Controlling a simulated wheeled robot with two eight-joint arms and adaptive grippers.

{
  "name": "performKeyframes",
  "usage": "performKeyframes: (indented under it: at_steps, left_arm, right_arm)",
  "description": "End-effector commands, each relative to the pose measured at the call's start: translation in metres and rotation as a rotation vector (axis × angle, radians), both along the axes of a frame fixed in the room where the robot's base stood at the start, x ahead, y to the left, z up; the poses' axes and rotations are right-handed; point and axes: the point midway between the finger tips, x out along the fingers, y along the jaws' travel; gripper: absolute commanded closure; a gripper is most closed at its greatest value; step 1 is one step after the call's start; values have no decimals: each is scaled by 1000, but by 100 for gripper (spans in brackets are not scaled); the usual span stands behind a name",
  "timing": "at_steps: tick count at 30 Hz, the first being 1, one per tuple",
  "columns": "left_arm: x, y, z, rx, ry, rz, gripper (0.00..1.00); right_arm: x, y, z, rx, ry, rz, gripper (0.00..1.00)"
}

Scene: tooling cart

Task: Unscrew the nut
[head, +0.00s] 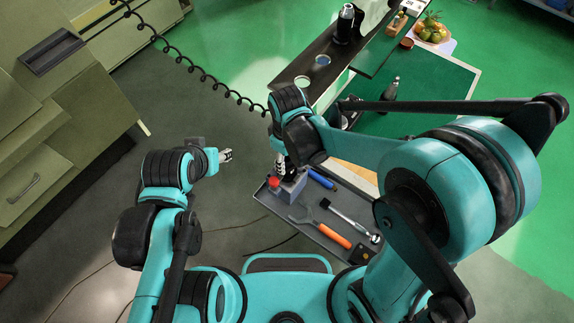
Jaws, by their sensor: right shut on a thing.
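My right gripper (281,163) points down over a grey block (292,187) on the cart's tray. It is shut on what appears to be the nut, which its fingers and wrist hide from view. A red round part (274,183) shows at the left side of the block. My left gripper (226,156) is held out over the floor, left of the cart and apart from the block. Its fingers are too small to tell whether they are open or shut.
The dark tray (271,202) also holds a blue-handled tool (321,179), an orange-handled wrench (334,236) and a hammer-like tool (347,215). A coiled black cable (196,69) hangs behind the grippers. Green cabinets (75,110) stand at left, with open floor between.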

Motion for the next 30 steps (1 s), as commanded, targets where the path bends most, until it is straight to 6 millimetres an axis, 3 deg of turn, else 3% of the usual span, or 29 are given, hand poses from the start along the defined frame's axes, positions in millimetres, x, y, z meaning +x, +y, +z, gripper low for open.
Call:
performKeyframes:
  at_steps: [12, 20, 21, 23, 30]
  left_arm:
    - [0, 0, -9, 0, 0, 0, 54]
    - [0, 0, -8, 0, 0, 0, 54]
    - [0, 0, -8, 0, 0, 0, 54]
    - [0, 0, -8, 0, 0, 0, 54]
    - [0, 0, -8, 0, 0, 0, 54]
  right_arm:
    - [0, 0, -1, 0, 1, 492, 97]
    - [-1, 0, 0, 0, 1, 518, 97]
    - [-1, 0, 0, 0, 1, 517, 49]
    - [0, 0, 0, 0, 1, 517, 33]
    - [0, 0, 0, 0, 0, 516, 32]
